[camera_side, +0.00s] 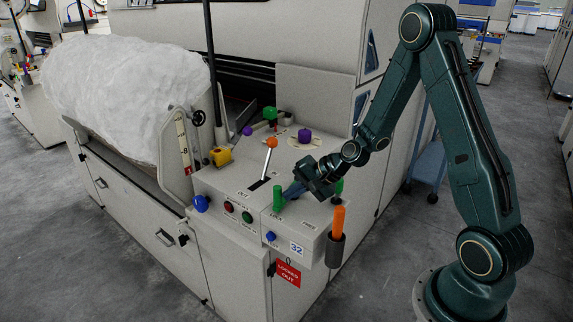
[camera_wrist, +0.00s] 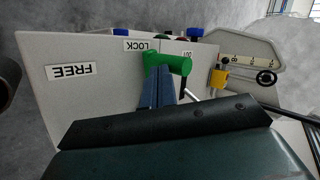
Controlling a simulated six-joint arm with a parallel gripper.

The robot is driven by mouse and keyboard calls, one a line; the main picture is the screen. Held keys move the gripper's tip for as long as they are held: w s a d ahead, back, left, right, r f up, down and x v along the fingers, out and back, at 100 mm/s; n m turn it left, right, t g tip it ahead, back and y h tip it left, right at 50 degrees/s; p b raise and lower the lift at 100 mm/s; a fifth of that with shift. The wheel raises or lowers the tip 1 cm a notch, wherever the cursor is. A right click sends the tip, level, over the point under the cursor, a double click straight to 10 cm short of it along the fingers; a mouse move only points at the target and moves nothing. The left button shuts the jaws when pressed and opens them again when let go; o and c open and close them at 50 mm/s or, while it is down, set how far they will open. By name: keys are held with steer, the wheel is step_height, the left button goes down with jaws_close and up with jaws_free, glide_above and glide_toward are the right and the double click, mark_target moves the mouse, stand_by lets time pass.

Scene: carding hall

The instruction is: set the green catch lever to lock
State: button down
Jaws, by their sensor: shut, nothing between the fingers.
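The green catch lever (camera_side: 279,198) stands on the front panel of the machine. In the wrist view its green handle (camera_wrist: 180,65) lies beside the LOCK label (camera_wrist: 148,45), with the FREE label (camera_wrist: 72,71) well off to the left. My gripper (camera_side: 291,191) is just right of the green handle in the side view. In the wrist view its blue fingers (camera_wrist: 157,86) are shut with nothing between them, and their tips reach the lever. I cannot tell whether they touch it. The fingers hide part of the lever's arm.
An orange-knobbed lever (camera_side: 271,143) stands in a slot behind. An orange handle (camera_side: 338,220) in a dark holder is at the front corner.

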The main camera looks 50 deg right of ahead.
steer(key=shift+w+a, duration=0.3)
steer(key=shift+w, duration=0.55)
steer(key=shift+w+a, duration=0.3)
steer(key=shift+w, duration=0.5)
steer(key=shift+r, duration=0.15)
steer(key=shift+s+r, duration=0.4)
steer(key=a+v, duration=0.1)
steer(key=v, duration=0.8)
steer(key=shift+s+f, duration=0.25)
steer(key=shift+s, duration=0.15)
steer(key=shift+r, duration=0.1)
steer(key=s+a+r+n+g+h, duration=0.1)
steer(key=s+a+r+n, duration=0.3)
steer(key=s, duration=0.7)
steer(key=s+a+r+n+g+h, duration=0.2)
steer(key=s+a+r+n, duration=0.1)
steer(key=s+r+n, duration=0.6)
steer(key=shift+s+a+r+h, duration=0.35)
steer(key=shift+s+r, duration=0.5)
steer(key=shift+s, duration=0.25)
